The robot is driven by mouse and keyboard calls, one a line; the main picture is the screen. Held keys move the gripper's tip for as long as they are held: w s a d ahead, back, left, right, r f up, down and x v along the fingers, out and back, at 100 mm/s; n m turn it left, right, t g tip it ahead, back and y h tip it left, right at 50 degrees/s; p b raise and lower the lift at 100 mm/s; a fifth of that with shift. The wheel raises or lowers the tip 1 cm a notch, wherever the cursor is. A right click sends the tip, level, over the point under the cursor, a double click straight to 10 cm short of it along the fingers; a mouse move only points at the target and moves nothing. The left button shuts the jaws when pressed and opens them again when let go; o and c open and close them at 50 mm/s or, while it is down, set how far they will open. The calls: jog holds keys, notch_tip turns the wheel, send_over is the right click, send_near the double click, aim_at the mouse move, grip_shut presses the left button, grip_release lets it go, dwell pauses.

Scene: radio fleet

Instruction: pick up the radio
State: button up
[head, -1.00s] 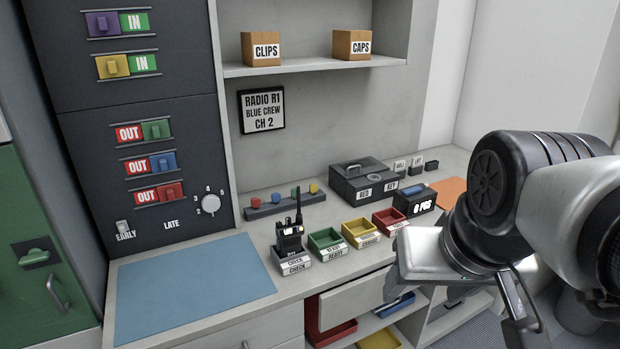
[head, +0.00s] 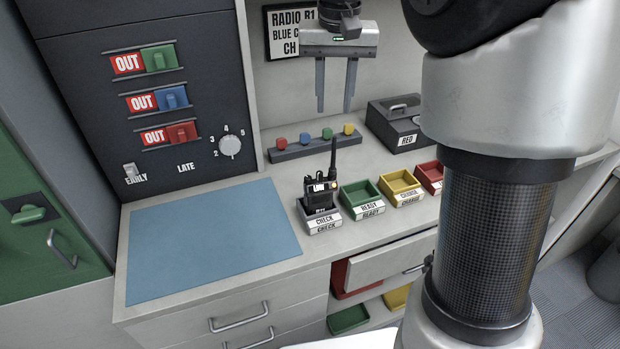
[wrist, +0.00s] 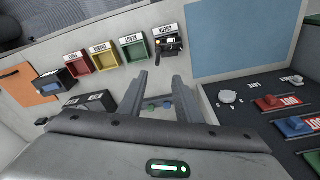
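The radio (head: 321,192) is black with a tall antenna. It stands upright in the grey tray labelled CHECK (head: 318,222) on the counter. In the wrist view the radio (wrist: 170,46) lies beyond my fingertips, near the CHECK label. My gripper (head: 334,108) hangs fingers down above the back of the counter, higher than the radio and apart from it. Its two fingers are spread with nothing between them. The fingers also show in the wrist view (wrist: 158,80).
Green (head: 361,197), yellow (head: 401,187) and red (head: 429,177) trays stand right of the radio. A rack with coloured knobs (head: 314,145) and a dark RED box (head: 396,125) are behind. The blue mat (head: 213,238) is bare. A drawer below is partly open.

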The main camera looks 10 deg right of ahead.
aim_at(334, 152)
jog(key=f, duration=0.6)
jog(key=w+f, duration=0.1)
jog(key=f, duration=0.2)
jog(key=shift+d+f, duration=0.15)
jog(key=shift+f, duration=0.15)
jog(key=f, duration=0.5)
jog(key=shift+d+f, duration=0.1)
jog(key=shift+d, duration=0.2)
grip_shut()
jog(key=shift+w, duration=0.1)
dwell(0.4)
